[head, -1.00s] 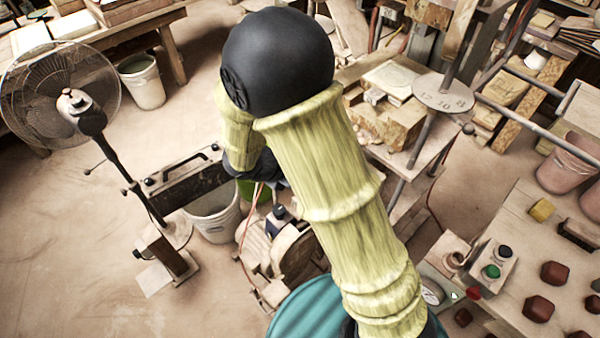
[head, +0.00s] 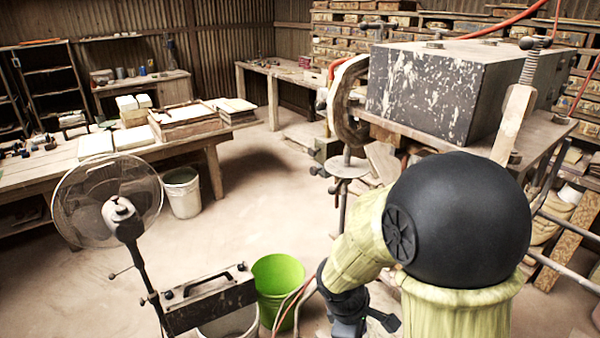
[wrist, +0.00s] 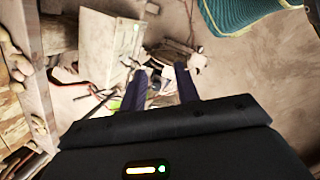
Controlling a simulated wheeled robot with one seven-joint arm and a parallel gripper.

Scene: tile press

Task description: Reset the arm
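My arm (head: 459,300), in a yellow-green ribbed sleeve with a large black ball-shaped elbow (head: 475,215), fills the lower right of the head view. It is bent at the elbow, and its forearm slopes down and left to a dark wrist end near the bottom edge. In the wrist view my gripper (wrist: 161,72) shows two dark fingers apart, with nothing held between them. The fingertips point towards a cluttered patch of floor, out of contact as far as I can see.
A bright green bucket (head: 277,277) and a dark case (head: 208,298) stand left of my forearm. A fan (head: 107,203) stands further left. A large speckled press block (head: 440,92) is behind the elbow. Open floor (head: 250,200) lies in the middle.

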